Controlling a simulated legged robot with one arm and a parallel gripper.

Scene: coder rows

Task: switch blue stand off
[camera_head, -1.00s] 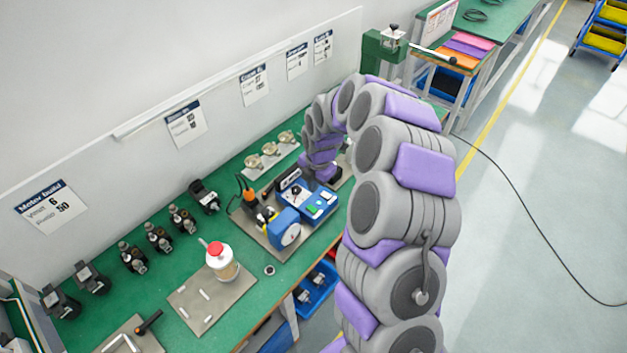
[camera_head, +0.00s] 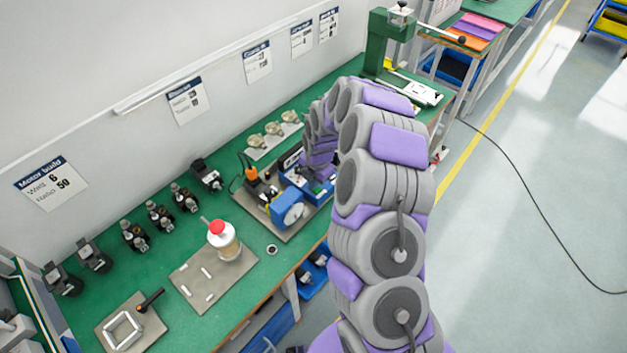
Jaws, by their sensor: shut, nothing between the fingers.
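The blue stand (camera_head: 289,211) sits on a grey plate on the green bench, with a round white dial on its front side. Its top panel with small controls is largely hidden behind my gripper, so I cannot read the switch's position. My gripper (camera_head: 320,179) is shut and empty, at the far end of my grey and purple arm. It is low over the right part of the stand. I cannot tell whether it touches the stand.
A white bottle with a red cap (camera_head: 222,240) stands on a grey mat to the left. Several dark motor parts (camera_head: 160,230) line the wall side. A green press (camera_head: 383,45) stands at the bench's far end.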

